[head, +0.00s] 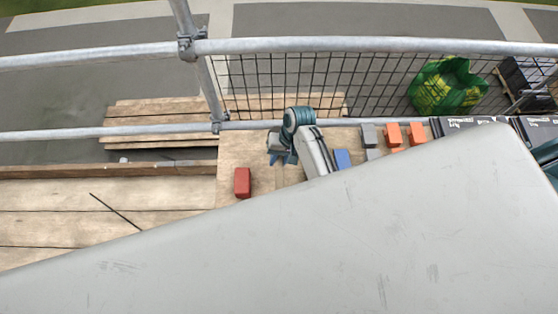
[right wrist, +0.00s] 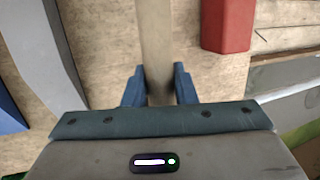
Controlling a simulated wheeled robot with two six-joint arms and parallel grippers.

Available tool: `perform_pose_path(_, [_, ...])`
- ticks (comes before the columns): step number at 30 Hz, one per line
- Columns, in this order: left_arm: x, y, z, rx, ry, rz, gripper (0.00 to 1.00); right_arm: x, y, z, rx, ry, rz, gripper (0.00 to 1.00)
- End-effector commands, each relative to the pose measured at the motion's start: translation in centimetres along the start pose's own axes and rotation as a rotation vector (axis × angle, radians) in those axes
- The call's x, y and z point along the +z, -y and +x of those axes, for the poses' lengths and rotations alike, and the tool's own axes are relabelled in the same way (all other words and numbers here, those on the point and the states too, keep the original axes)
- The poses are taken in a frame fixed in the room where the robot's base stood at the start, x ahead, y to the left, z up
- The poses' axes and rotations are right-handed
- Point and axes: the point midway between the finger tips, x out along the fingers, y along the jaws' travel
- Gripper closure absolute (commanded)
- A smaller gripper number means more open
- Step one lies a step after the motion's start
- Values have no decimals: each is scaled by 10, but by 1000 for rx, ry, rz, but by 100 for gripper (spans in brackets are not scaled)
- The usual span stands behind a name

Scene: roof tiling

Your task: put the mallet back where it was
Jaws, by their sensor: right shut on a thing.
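My right gripper (head: 284,159) is at the far side of the plank deck, small and partly hidden by my own arm in the head view. In the right wrist view its two blue fingers (right wrist: 159,86) are shut on a pale, straight bar, which looks like the mallet's handle (right wrist: 156,42). The handle runs up out of the picture between the fingers. The mallet's head does not show clearly in either view. I cannot tell whether the mallet touches the boards. My left gripper is not in view.
A red block (head: 242,182) lies left of the right gripper; it also shows in the right wrist view (right wrist: 228,25). A blue block (head: 342,158) and orange blocks (head: 393,135) are to the right. A scaffold rail (head: 350,46) runs behind. A large grey surface (head: 330,235) hides the foreground.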

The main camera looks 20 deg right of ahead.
Motion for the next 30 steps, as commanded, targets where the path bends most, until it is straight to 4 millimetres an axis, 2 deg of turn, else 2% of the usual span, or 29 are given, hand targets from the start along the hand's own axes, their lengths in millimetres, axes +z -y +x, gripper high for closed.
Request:
perform_pose_path(4, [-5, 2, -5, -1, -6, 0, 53, -3, -3, 10, -1, -1, 0, 100])
perform_pose_path(12, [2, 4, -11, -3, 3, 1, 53, -8, -12, 38, -2, -4, -1, 100])
perform_pose_path(23, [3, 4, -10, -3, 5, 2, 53, -9, -13, 42, -2, -4, -1, 100])
perform_pose_path(24, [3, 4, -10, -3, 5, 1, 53, -8, -14, 43, -1, -2, 0, 69])
perform_pose_path(27, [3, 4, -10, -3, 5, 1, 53, -8, -14, 43, -1, -2, 0, 53])
perform_pose_path(30, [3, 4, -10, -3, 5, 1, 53, -8, -13, 43, -1, -2, 0, 53])
